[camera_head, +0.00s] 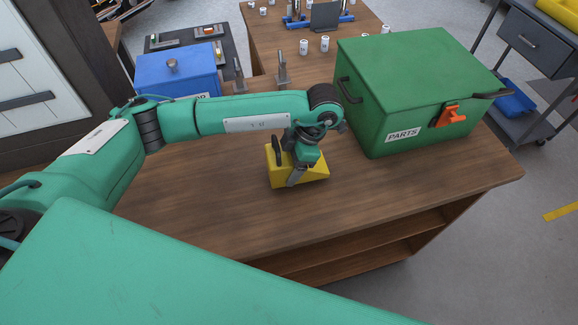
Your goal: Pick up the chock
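The yellow chock (312,174) sits on the wooden workbench (215,205), near the middle of its top. My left arm reaches in from the left, and my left gripper (291,170) points down right at the chock. A grey finger lies across the chock's front face. A dark upright piece stands at the chock's left end; I cannot tell if it is the other finger or part of the chock. The gripper covers part of the chock, and whether the fingers are closed on it is hidden. My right gripper is not in view.
A large green parts box (405,90) with an orange latch stands close to the right of the chock. A blue box (178,75) and metal upright pieces (283,70) stand behind my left arm. The bench top is clear left and in front of the chock.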

